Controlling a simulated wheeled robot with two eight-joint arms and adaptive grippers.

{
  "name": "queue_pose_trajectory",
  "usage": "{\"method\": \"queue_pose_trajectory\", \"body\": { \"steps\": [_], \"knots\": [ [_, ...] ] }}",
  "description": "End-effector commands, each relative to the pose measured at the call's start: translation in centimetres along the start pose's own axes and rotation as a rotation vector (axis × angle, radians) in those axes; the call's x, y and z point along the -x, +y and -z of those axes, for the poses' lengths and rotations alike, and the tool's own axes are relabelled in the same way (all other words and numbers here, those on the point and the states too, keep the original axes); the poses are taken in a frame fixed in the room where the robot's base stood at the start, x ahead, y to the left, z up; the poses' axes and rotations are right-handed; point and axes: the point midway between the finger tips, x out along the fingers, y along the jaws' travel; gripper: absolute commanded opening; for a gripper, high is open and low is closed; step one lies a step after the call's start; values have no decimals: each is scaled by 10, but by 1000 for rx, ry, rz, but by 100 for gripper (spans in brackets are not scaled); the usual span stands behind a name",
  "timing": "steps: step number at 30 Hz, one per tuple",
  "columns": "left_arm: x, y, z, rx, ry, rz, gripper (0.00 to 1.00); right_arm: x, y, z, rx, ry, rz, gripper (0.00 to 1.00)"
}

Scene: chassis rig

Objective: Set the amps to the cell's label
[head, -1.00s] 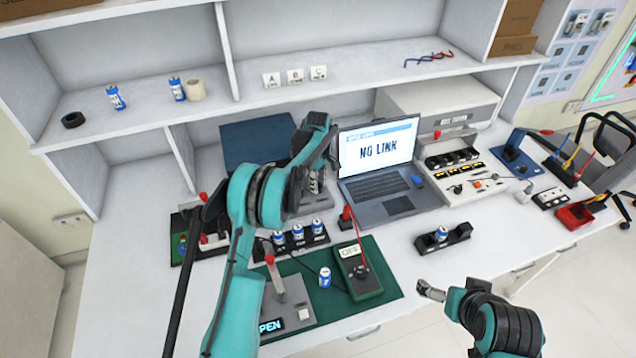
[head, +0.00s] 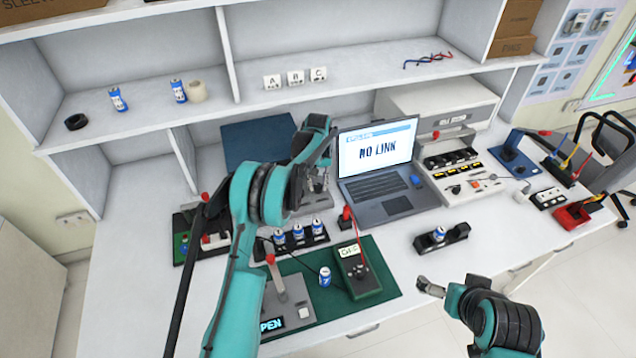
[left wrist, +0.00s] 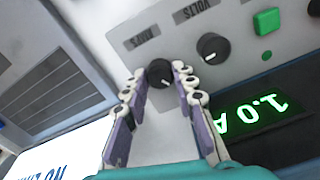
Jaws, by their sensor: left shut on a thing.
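My left gripper (left wrist: 160,78) is shut on the black amps knob (left wrist: 160,73), with a fingertip on each side of it. The label above the knob reads AMPS, upside down in the left wrist view. The green display (left wrist: 250,114) reads 1.0 A, also upside down. In the head view my left gripper (head: 326,165) is at the grey supply (head: 312,186), which my arm partly hides. A blue and white cell (head: 325,277) stands on the green mat (head: 385,272); its label is too small to read surely. My right gripper (head: 430,288) hangs over the table's front edge; its jaw gap is unclear.
A volts knob (left wrist: 212,48) and a green button (left wrist: 266,21) sit beside the amps knob. The laptop (head: 385,185), reading NO LINK, stands right of the supply. A green meter (head: 358,272) and a rack of cells (head: 300,243) are in front. A cell cradle (head: 455,234) stands at right.

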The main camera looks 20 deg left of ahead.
Motion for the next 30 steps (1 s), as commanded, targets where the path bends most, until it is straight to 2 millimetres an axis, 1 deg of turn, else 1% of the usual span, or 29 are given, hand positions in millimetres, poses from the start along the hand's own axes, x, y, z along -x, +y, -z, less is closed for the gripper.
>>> {"method": "queue_pose_trajectory", "body": {
  "steps": [21,30],
  "knots": [
    [0,0,0,-673,1,0,0,6,0,4,0,0,0,100],
    [0,0,0,-895,1,0,0,7,0,5,0,0,0,100]
  ]
}}
